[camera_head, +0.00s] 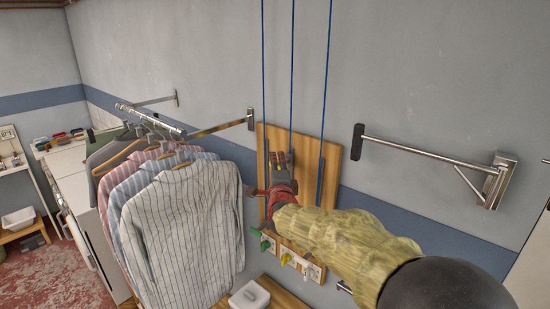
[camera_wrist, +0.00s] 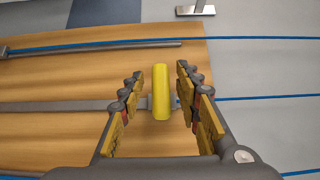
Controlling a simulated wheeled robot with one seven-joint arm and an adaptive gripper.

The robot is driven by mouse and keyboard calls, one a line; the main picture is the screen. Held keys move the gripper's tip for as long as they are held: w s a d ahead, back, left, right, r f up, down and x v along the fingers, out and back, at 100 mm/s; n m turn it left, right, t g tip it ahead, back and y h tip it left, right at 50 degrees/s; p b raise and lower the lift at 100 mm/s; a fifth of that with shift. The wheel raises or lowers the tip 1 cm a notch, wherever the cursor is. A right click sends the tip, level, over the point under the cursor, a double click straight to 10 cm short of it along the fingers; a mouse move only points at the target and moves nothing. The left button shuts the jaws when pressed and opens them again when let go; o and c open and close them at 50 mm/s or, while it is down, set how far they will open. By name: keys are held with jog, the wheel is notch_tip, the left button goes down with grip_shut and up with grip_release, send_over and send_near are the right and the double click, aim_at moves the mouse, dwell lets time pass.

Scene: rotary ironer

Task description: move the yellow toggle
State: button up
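In the wrist view the yellow toggle (camera_wrist: 160,92) is a rounded yellow bar, set across a grey rod (camera_wrist: 60,106) on a wooden board (camera_wrist: 60,75). My gripper (camera_wrist: 157,90) is open, with one finger on each side of the toggle. Gaps show between the toggle and both fingers. In the head view my gripper (camera_head: 279,165) is at the upper part of the board (camera_head: 304,139) and hides this toggle. A small yellow piece (camera_head: 286,258) shows lower on the board, between a green piece (camera_head: 263,240) and a white one (camera_head: 311,271).
Blue cords (camera_head: 292,70) run up the wall in front of the board. Striped shirts (camera_head: 185,230) hang from a rail at the left. A metal wall bracket (camera_head: 430,155) sticks out at the right. A white lidded box (camera_head: 249,296) stands below the board.

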jog(key=w, duration=0.3)
jog(key=shift+w+a+p, duration=0.15)
jog(key=shift+w+p, duration=0.1)
jog(key=shift+p, duration=0.05)
jog(key=c, duration=0.4)
grip_shut()
dwell(0.6)
